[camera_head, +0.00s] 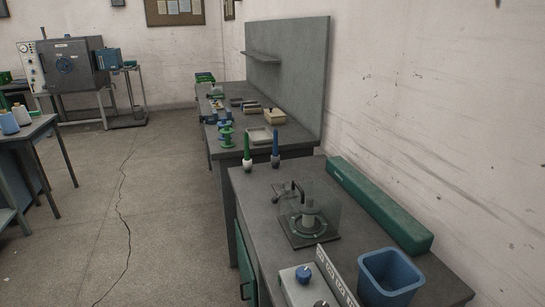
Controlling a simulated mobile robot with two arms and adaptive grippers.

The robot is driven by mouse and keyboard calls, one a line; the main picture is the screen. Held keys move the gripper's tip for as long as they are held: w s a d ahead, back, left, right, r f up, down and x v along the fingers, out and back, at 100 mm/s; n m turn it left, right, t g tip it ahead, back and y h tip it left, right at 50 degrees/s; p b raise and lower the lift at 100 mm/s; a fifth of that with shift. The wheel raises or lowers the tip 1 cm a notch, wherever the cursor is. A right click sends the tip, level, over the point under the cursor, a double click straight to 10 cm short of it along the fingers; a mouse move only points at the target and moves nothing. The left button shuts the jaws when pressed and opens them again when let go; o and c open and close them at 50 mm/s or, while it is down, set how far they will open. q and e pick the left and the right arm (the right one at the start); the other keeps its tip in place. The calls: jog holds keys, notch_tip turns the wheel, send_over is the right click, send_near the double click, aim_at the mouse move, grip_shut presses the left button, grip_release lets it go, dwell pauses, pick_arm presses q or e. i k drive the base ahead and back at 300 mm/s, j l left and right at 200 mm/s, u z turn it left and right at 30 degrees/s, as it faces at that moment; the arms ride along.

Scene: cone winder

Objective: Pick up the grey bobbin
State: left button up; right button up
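A grey cylinder with a flared foot (308,216), which looks like the grey bobbin, stands upright on a small device with a dark square base (326,239). The device sits on the near grey bench (265,190), with a clear shield behind the cylinder. I cannot tell for sure whether this cylinder is the bobbin or a part of the device. A pale cone (22,115) stands beside a blue one on the left table. Neither of my grippers is in view.
A blue bin (389,276) and a control box (304,285) stand at the bench's near end. A long green case (380,203) lies along the wall. Green (247,160) and blue (275,150) spikes stand at the far end. The floor at left is open.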

aim_at(275, 157)
jog(key=i+j+z, duration=0.1)
jog(key=i+j, duration=0.3)
jog(key=i+j+z, duration=0.15)
jog(key=i+j, duration=0.2)
jog(key=i+j+z, duration=0.1)
jog(key=i+j, duration=0.25)
jog(key=i+j+z, duration=0.15)
jog(key=i+j, duration=0.15)
jog(key=j, duration=0.3)
jog(key=i+j+z, duration=0.1)
jog(key=i+j, duration=0.2)
jog(key=j, duration=0.2)
